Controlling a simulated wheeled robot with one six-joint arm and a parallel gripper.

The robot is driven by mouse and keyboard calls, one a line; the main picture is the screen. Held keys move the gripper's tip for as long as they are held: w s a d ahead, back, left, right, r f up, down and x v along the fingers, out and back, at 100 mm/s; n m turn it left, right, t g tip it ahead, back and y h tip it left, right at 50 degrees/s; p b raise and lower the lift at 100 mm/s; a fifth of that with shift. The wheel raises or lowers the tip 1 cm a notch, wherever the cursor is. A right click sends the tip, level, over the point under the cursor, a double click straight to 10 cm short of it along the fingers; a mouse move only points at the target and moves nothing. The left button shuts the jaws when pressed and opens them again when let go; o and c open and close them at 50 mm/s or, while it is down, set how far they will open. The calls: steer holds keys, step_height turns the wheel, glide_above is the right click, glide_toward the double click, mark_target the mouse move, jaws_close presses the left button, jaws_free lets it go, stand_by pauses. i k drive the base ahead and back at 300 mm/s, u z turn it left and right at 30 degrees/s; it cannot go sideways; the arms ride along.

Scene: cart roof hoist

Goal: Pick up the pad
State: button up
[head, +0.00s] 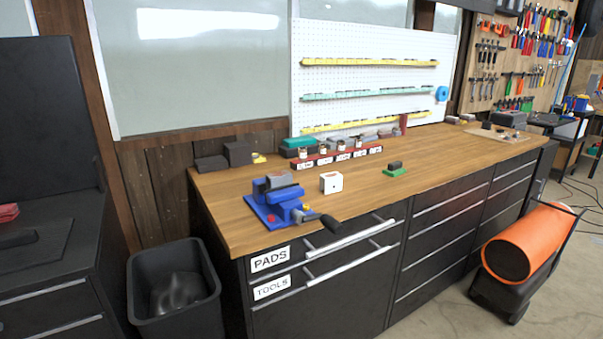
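No thing in the head view is plainly marked as the pad. A small dark block sits on a green base (394,171) on the wooden workbench (440,157), right of the middle of its left half. A drawer front with a PADS label (270,260) is at the bench's upper left and looks shut; its inside is hidden. A blue vise (277,207) stands on the bench's left front corner, with a grey piece at its jaws and a black handle jutting over the front edge. My gripper is not in view.
A white block (331,183) stands right of the vise. A red rack of small jars (340,157) is behind it. A TOOLS drawer (271,287) lies below PADS. A black bin (174,290) and an orange heater (523,243) stand on the floor. The bench's middle right is clear.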

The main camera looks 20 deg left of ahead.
mark_target(394, 168)
steer(key=z, duration=0.35)
steer(key=i, duration=1.95)
steer(key=u, duration=0.5)
steer(key=i, duration=0.6)
steer(key=u, duration=0.35)
